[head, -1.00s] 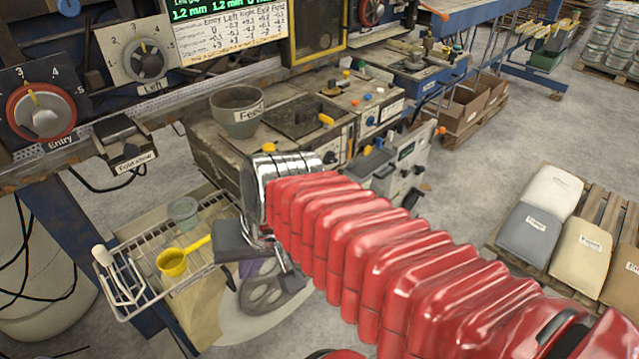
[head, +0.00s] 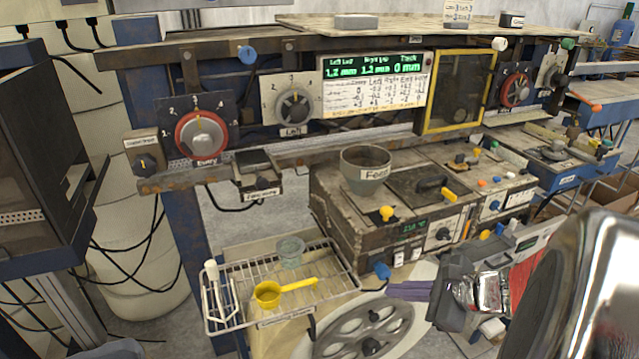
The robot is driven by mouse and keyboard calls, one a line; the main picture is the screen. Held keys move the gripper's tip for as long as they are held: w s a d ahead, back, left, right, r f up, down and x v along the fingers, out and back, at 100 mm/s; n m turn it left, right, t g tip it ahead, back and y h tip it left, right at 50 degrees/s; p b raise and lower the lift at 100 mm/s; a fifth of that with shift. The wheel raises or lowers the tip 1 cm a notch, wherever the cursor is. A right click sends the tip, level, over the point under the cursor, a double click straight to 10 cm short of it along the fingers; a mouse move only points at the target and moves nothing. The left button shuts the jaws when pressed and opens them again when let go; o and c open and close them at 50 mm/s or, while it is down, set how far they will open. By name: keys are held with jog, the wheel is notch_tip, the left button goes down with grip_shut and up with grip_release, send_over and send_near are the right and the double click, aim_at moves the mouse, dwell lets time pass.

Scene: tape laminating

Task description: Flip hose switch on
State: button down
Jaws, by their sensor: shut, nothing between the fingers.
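I cannot make out a switch labelled for a hose. Small switches (head: 400,256) sit low on the front of the box under the feed pot, beside a green readout. A blue knob (head: 382,271) sticks out below them. A boxed knob (head: 147,161) with a label I cannot read hangs at the left end of the panel. My gripper (head: 478,292) is at the lower right, in front of the box and right of the blue knob. It is shut and empty, apart from the switches. My shiny arm link hides the far right.
A wire rack (head: 228,283) holds a yellow scoop (head: 268,294) and a clear cup (head: 290,250). The feed pot (head: 366,170) stands on the box. The Entry dial (head: 202,137), Left dial (head: 293,107) and display (head: 375,66) line the panel. A grey handwheel (head: 362,332) is low in front.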

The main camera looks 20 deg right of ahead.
jog(key=s+d+m+t+h, duration=0.1)
jog(key=d+m+t+h, duration=0.1)
jog(key=d+m, duration=0.3)
jog(key=s+d+f+m+t+h, duration=0.1)
jog(key=d+m, duration=0.4)
jog(key=d, duration=0.5)
jog(key=shift+s+f+t+h, duration=0.25)
jog(key=shift+s+t+h, duration=0.25)
jog(key=shift+s+h, duration=0.25)
send_near(417, 253)
notch_tip(417, 253, down, 3)
jog(key=w, duration=0.4)
jog(key=shift+w+r, duration=0.15)
jog(key=shift+w, duration=0.55)
